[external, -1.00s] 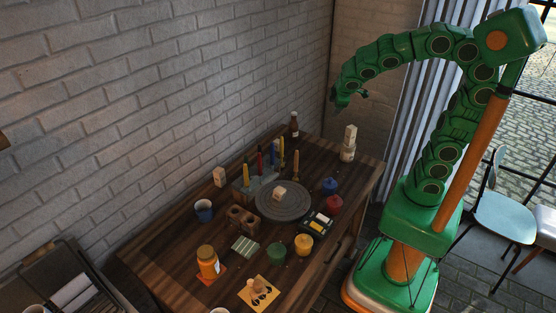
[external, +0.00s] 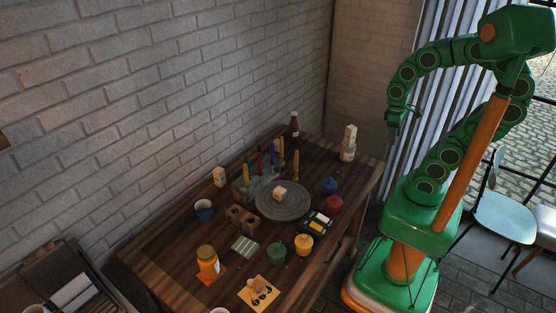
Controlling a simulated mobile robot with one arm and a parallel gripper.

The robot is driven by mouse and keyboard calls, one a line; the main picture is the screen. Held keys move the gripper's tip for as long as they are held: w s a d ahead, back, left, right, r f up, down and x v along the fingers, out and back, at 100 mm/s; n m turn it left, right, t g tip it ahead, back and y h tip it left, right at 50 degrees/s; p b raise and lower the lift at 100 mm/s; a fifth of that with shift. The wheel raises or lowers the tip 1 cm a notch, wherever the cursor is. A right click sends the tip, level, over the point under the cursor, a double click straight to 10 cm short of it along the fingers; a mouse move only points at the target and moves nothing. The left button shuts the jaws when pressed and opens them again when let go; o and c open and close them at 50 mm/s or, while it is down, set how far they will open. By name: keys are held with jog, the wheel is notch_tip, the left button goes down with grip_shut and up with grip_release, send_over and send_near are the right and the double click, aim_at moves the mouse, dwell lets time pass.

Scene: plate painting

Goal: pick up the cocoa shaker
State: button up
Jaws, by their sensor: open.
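I cannot make out for certain which item is the cocoa shaker. An orange jar with a yellowish lid (external: 208,262) stands upright on an orange mat at the table's near left. A pale container (external: 348,152) with a wooden block on top stands at the table's far right corner. My gripper (external: 403,118) hangs in the air beyond the table's right edge, near the curtain. It is open, looks empty and touches none of these things.
The wooden table (external: 178,262) stands against a brick wall. A round grey turntable (external: 294,208) bears a wooden block. Behind it is a rack with upright brushes (external: 260,164). Blue, red, yellow and green pots (external: 334,203) and a brown bottle (external: 294,126) stand around it.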

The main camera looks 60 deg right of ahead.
jog(key=w+d+n+t+h, duration=0.1)
jog(key=w+d+t, duration=0.35)
jog(key=w, duration=1.05)
jog(key=w+d+t, duration=0.3)
jog(key=w+d, duration=0.3)
jog(key=w, duration=0.8)
jog(key=w+d+n+t+h, duration=0.1)
jog(key=w+d+t, duration=0.35)
jog(key=w, duration=1.05)
jog(key=w+f+n+t+y, duration=0.1)
jog(key=w+f+y, duration=0.2)
jog(key=w+a+f+n+t+y, duration=0.1)
jog(key=w+f+n+y, duration=0.1)
jog(key=w+f+y, duration=0.1)
jog(key=w+a+f+n+t+y, duration=0.1)
jog(key=w+f+n+y, duration=0.1)
jog(key=w+f+y, duration=0.1)
notch_tip(320, 180, down, 2)
jog(key=shift+w+a+f+y, duration=0.15)
jog(key=shift+f+y, duration=0.1)
jog(key=shift+y, duration=0.55)
notch_tip(320, 180, down, 4)
jog(key=s+d+y, duration=0.1)
jog(key=s+y, duration=0.1)
jog(key=t, duration=0.1)
send_over(294, 128)
jog(key=w+d, duration=0.1)
jog(key=w, duration=0.2)
jog(key=shift+f, duration=0.35)
